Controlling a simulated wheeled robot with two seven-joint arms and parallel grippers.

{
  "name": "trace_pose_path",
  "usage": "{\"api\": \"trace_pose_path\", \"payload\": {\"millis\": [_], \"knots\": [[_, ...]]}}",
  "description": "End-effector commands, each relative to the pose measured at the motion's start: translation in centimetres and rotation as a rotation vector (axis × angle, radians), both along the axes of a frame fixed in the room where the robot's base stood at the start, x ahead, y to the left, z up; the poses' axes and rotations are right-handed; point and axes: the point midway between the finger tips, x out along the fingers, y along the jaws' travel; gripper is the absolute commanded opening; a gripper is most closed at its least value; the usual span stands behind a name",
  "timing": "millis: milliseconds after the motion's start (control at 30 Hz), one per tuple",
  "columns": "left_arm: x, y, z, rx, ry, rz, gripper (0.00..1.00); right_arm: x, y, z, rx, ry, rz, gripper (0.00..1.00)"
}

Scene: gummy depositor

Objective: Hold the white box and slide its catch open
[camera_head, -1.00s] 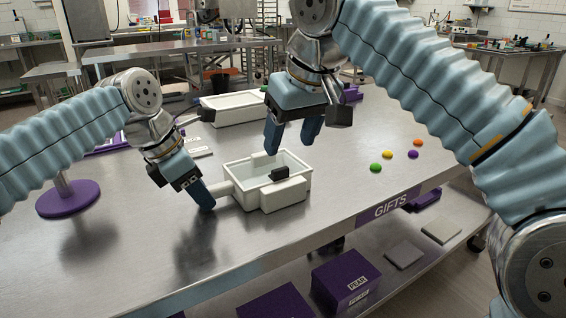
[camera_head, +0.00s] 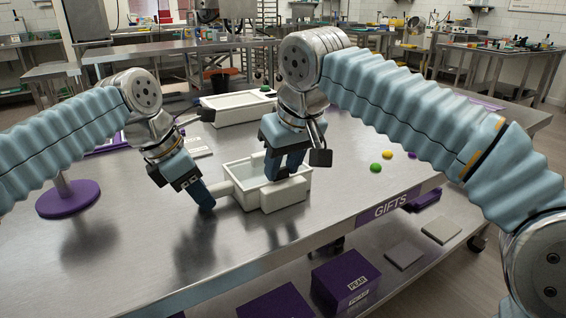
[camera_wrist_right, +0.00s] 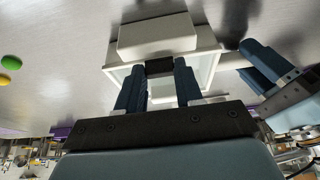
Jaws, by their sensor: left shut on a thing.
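The white box (camera_head: 263,200) stands open-topped on the steel table, with a thicker block on its front side. My left gripper (camera_head: 207,203) is shut on the white handle at the box's left end. My right gripper (camera_head: 279,176) points down over the box's front wall, hiding the catch in the head view. In the right wrist view, the black catch (camera_wrist_right: 159,67) sits at the rim of the white box (camera_wrist_right: 209,58). The fingers of my right gripper (camera_wrist_right: 160,77) stand apart, one on each side of the catch, very close to it. My left gripper (camera_wrist_right: 262,65) shows at right.
A second white tray (camera_head: 225,117) stands behind the box. A purple round stand (camera_head: 68,199) is at left. A green gummy (camera_head: 375,168) and a yellow one (camera_head: 388,155) lie at right. The table in front of the box is clear.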

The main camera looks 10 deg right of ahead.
Motion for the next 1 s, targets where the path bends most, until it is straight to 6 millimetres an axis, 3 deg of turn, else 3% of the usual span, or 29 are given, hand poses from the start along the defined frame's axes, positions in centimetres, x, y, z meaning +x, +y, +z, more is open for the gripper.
{"api": "trace_pose_path", "payload": {"millis": [33,133,333,533,767,800,933,1000], "knots": [[0.0,0.0,0.0,0.0,0.0,0.0,0.0,0.0,0.0,0.0,0.0,0.0,0.0,0.14],[0.0,0.0,0.0,0.0,0.0,0.0,0.0,0.0,0.0,0.0,0.0,0.0,0.0,0.0],[0.0,0.0,0.0,0.0,0.0,0.0,0.0,-0.1,-0.1,0.0,0.0,-0.001,0.0,0.0],[0.0,0.0,0.0,0.0,0.0,0.001,0.0,-1.8,-0.9,0.0,-0.001,-0.001,0.001,0.0],[0.1,0.1,0.0,0.001,0.0,0.004,0.0,-1.9,-0.9,0.0,0.0,0.0,0.001,0.0],[0.1,0.1,0.0,0.001,0.0,0.004,0.0,-1.9,-0.9,0.0,0.0,0.0,0.001,0.41],[0.1,0.1,0.0,0.001,-0.001,0.003,0.0,-1.9,-0.8,0.0,0.0,0.0,0.001,0.61],[0.0,0.1,0.0,0.001,0.0,0.002,0.0,-1.8,-0.8,0.0,0.0,0.0,0.001,0.62]]}}
